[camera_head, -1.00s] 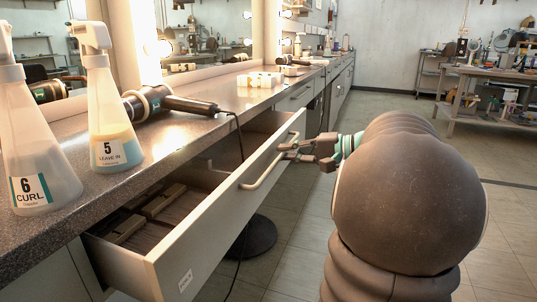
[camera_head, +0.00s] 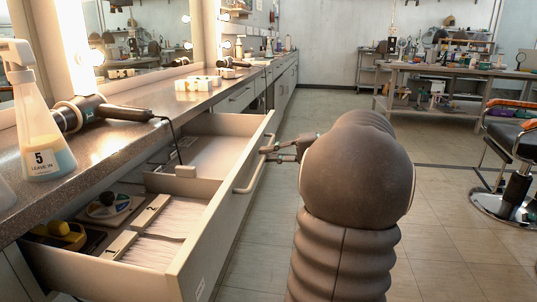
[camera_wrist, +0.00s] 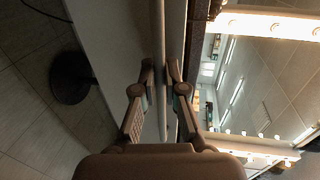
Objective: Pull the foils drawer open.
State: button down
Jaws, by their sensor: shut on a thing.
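The drawer (camera_head: 215,235) is pulled well out from under the counter, and its contents show. Inside lie stacks of pale foil strips (camera_head: 160,240) with numbered holders, and a yellow and black item (camera_head: 60,236) at the left. A long bar handle (camera_head: 252,172) runs along its front. My gripper (camera_head: 270,149) is shut on the far part of this handle, from the right side. In the wrist view my gripper's fingers (camera_wrist: 160,72) close on the handle bar (camera_wrist: 161,112), with the drawer front beside it. The label on the drawer front is too small to read.
White blocks (camera_head: 198,83) lie further back. A salon chair (camera_head: 510,150) stands at the right. The floor (camera_head: 440,225) between is clear.

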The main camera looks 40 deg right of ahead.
jog(key=c, duration=1.2)
grip_release()
jog(key=v, duration=1.2)
